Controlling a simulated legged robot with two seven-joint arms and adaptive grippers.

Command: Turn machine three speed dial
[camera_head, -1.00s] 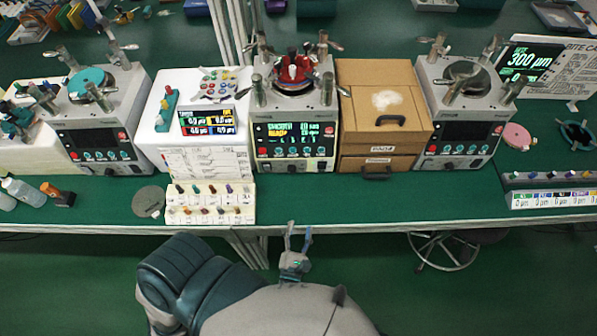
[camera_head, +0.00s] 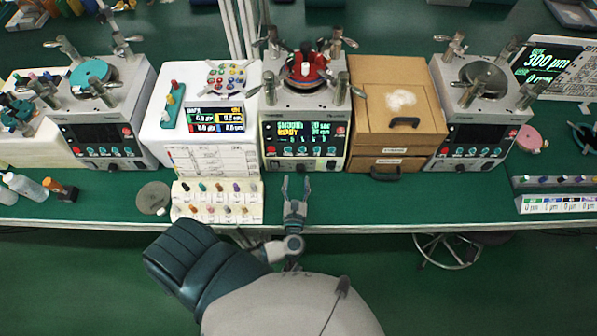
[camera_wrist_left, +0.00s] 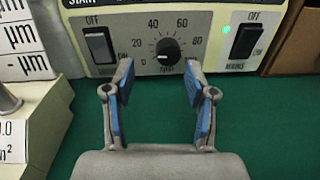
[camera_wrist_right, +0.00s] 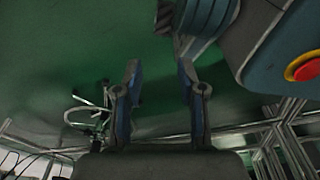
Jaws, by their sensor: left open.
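The middle lapping machine (camera_head: 303,135) has a lit display and a red-topped plate. In the left wrist view its black speed dial (camera_wrist_left: 168,51) sits in a printed scale, between two black rocker switches (camera_wrist_left: 101,44) (camera_wrist_left: 243,41). A green light glows beside the right switch. I cannot tell from labels whether this is machine three. My left gripper (camera_head: 295,186) is open and empty, low in front of this machine. In the left wrist view its fingertips (camera_wrist_left: 158,68) are spread just below the dial, apart from it. My right gripper (camera_wrist_right: 160,80) is open and empty, seen only in its wrist view.
Other machines stand left (camera_head: 100,125) and right (camera_head: 480,130). A white unit (camera_head: 205,120) and a brown drawer box (camera_head: 396,110) flank the middle machine. A sample rack (camera_head: 217,200) lies left of my left gripper. The green bench (camera_head: 400,205) is clear to the gripper's right.

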